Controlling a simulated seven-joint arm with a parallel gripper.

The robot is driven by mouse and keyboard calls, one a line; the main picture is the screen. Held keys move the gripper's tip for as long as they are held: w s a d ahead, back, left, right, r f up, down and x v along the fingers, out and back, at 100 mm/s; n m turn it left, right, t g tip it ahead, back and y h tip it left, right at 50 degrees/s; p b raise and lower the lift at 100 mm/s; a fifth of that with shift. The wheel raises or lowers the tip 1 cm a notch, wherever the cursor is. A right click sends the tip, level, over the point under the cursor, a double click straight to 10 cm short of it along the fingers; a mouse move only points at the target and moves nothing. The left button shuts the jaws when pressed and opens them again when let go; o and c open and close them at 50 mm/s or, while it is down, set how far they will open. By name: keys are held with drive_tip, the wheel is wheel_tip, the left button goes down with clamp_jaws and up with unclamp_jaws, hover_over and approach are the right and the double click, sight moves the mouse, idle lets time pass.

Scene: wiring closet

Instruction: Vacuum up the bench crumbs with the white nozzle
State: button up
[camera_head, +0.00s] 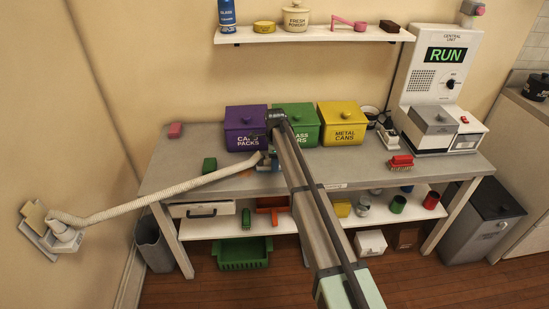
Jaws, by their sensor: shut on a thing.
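My gripper (269,158) is low over the grey bench (345,166), in front of the purple bin, and is shut on the end of the ribbed cream hose (165,193). The white nozzle is at this hose end; my gripper and arm hide most of it. I cannot tell whether its mouth touches the bench top. The hose runs left to a wall inlet (63,233) and looks plugged in. Small orange-brown crumbs (246,174) seem to lie just left of the gripper, too small to make out well. The central unit (440,75) shows RUN in green.
Purple (240,117), green (308,137) and yellow (342,112) lidded bins line the bench back. A green block (209,164) lies left of the gripper. A red brush (401,162) lies right. A shelf (290,35) hangs above. Bare bench lies between block and hose.

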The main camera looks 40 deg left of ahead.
sight(271, 177)
drive_tip(key=s+d, duration=0.4)
drive_tip(key=shift+s+a, duration=0.5)
drive_tip(key=shift+a, duration=0.15)
drive_tip(key=shift+w+a, duration=0.15)
drive_tip(key=shift+a, duration=0.15)
drive_tip(key=shift+w+a, duration=3.45)
drive_tip(key=shift+w, duration=0.05)
drive_tip(key=shift+w+a+r, duration=0.15)
wheel_tip(271, 177, up, 8)
